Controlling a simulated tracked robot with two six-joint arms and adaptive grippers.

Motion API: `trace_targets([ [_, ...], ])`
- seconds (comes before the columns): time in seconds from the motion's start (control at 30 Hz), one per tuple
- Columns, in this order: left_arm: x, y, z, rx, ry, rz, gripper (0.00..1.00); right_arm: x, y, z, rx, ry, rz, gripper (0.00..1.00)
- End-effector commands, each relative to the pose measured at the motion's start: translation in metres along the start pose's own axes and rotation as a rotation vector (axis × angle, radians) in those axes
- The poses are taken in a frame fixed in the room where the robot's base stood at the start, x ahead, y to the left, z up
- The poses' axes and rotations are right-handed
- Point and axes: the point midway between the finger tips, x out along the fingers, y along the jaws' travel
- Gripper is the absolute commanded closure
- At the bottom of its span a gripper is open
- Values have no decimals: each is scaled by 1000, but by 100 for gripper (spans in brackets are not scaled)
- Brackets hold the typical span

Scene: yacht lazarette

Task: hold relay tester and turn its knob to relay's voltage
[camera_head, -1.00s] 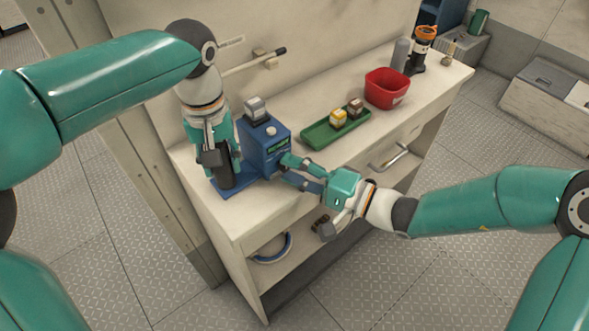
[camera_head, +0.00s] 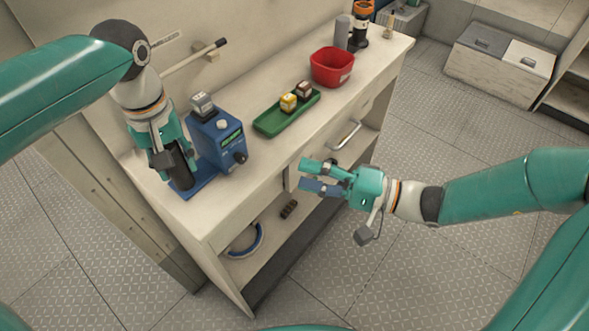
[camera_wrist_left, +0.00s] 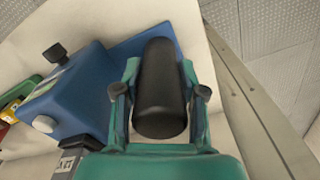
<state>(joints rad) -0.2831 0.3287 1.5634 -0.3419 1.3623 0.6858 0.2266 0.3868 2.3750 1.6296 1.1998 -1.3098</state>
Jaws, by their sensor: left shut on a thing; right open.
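The blue relay tester (camera_head: 206,151) stands on the left end of the bench, with a small green display (camera_head: 232,139) and a black knob (camera_head: 240,158) on its front face. A grey relay (camera_head: 202,104) sits on its top beside a pale round button. My left gripper (camera_head: 174,168) is shut on the tester's upright black handle; the handle (camera_wrist_left: 160,88) fills the space between the fingers in the left wrist view. My right gripper (camera_head: 312,177) is open and empty in front of the bench, apart from the knob. The knob's setting is too small to read.
A green tray (camera_head: 268,126) with a yellow and a brown relay lies right of the tester. A red bin (camera_head: 332,67), a grey cylinder and an orange-topped black object stand farther along. A shelf below holds a blue ring (camera_head: 247,240).

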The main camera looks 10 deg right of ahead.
Motion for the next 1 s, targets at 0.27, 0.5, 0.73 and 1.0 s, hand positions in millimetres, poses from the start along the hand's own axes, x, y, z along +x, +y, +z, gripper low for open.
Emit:
trace_targets([
  [0.27,0,0,0,1,-1,0,100,-2,0,0,0,0,0,53],
  [0.5,0,0,0,1,0,0,38,-1,0,0,0,0,0,53],
  [0.73,0,0,0,0,0,0,30,-1,0,0,-1,0,0,53],
  [1.0,-9,1,-1,0,3,2,30,-1,0,0,-1,0,0,53],
])
